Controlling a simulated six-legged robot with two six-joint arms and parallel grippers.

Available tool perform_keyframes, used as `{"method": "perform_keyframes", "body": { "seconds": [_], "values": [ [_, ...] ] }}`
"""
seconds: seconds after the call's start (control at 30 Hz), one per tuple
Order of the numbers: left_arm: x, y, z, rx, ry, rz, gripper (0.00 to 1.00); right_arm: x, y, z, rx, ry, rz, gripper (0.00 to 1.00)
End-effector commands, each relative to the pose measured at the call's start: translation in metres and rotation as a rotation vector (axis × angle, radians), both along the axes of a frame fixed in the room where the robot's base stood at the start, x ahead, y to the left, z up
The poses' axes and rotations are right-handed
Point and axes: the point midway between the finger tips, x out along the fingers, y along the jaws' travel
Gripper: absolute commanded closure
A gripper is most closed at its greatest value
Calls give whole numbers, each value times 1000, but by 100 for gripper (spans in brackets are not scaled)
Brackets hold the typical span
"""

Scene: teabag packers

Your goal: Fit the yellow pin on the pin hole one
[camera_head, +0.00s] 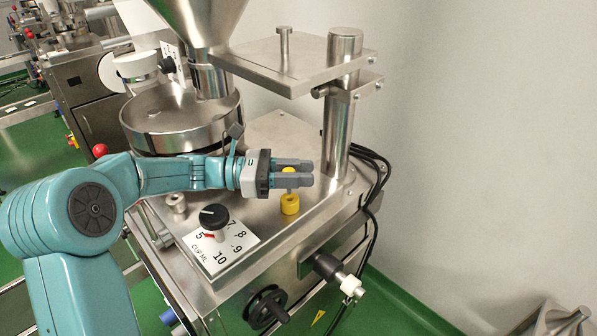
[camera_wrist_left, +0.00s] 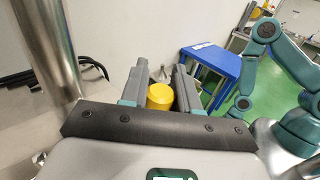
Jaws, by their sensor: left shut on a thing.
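The yellow pin (camera_head: 290,205) stands upright at the metal machine top, its wide lower part showing below my left gripper (camera_head: 297,172). A bit of yellow also shows between the fingers. My left gripper reaches in from the left and is shut on the pin. In the left wrist view the round yellow top of the pin (camera_wrist_left: 160,96) shows between the two grey fingers (camera_wrist_left: 163,88). I cannot make out pin hole one, nor whether the pin's lower end touches the metal. My right gripper is not in view.
A black dial knob (camera_head: 214,216) on a numbered plate (camera_head: 222,252) sits front left of the pin. A steel post (camera_head: 338,120) rises behind, carrying a raised plate (camera_head: 262,60) with a metal pin (camera_head: 285,45). A steel bowl (camera_head: 180,122) stands left. Black cables run right.

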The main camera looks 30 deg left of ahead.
Motion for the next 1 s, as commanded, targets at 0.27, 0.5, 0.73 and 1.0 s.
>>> {"method": "perform_keyframes", "body": {
  "seconds": [0.27, 0.5, 0.73, 1.0],
  "values": [
    [1, 1, 1, 0, 0, 0, 99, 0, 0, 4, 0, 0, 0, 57],
    [1, 0, 0, 0, 0, 0, 99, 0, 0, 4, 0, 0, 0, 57],
    [1, 1, -5, 0, 1, 0, 99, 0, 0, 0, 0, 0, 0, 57],
    [1, 1, -12, 0, 0, 0, 99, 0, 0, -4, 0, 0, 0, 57]
  ]
}}
